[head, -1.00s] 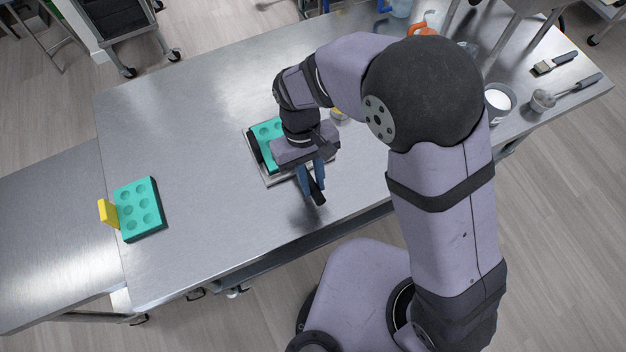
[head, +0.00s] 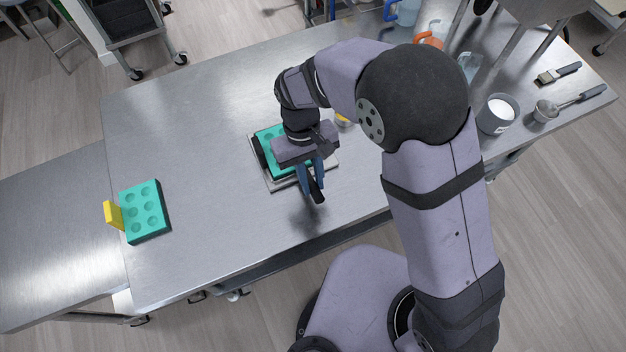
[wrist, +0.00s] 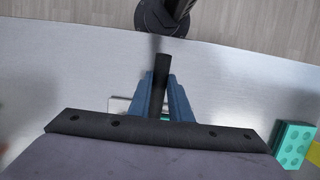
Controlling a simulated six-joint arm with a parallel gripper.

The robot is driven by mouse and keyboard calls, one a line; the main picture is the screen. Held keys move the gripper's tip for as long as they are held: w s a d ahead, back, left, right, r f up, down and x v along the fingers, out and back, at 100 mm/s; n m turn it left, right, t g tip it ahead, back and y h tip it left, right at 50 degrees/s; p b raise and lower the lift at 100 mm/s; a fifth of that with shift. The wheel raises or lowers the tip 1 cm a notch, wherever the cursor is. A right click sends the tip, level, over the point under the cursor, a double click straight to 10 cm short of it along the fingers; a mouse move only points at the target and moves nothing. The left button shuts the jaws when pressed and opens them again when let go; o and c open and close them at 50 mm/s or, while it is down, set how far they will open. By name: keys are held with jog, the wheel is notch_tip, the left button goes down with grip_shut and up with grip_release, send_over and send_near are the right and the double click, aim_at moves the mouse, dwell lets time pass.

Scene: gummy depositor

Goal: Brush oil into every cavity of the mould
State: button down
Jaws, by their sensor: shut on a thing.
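A teal mould (head: 268,134) lies on a grey tray (head: 277,184) near the middle of the table. My gripper (head: 311,186) is above the near side of this mould, its blue fingers shut on a dark-handled tool (head: 318,196). The tool's handle also shows between the fingers in the wrist view (wrist: 161,70); its working end is hidden, so I cannot tell whether it touches the mould. My wrist covers most of the mould's cavities. A second teal mould (head: 145,210) with several round cavities lies at the table's left end.
A yellow block (head: 114,214) stands beside the left mould. A grey pot with white contents (head: 497,114), a ladle (head: 546,110) and a pale-bristled brush (head: 558,74) are at the right end. Jugs (head: 403,12) stand at the back. The table between the moulds is clear.

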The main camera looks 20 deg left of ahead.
jog(key=shift+w+a+f, duration=0.15)
jog(key=shift+w+a, duration=0.1)
jog(key=shift+w, duration=0.05)
dwell(0.5)
jog(key=shift+w+a+p, duration=0.35)
jog(key=shift+w+a, duration=0.15)
jog(key=shift+w+a, duration=0.25)
jog(key=shift+w+a, duration=0.15)
jog(key=shift+a, duration=0.05)
dwell(0.4)
jog(key=shift+w+a+p, duration=0.3)
jog(key=shift+w+a, duration=0.1)
jog(key=shift+w, duration=0.05)
jog(key=shift+w+a, duration=0.2)
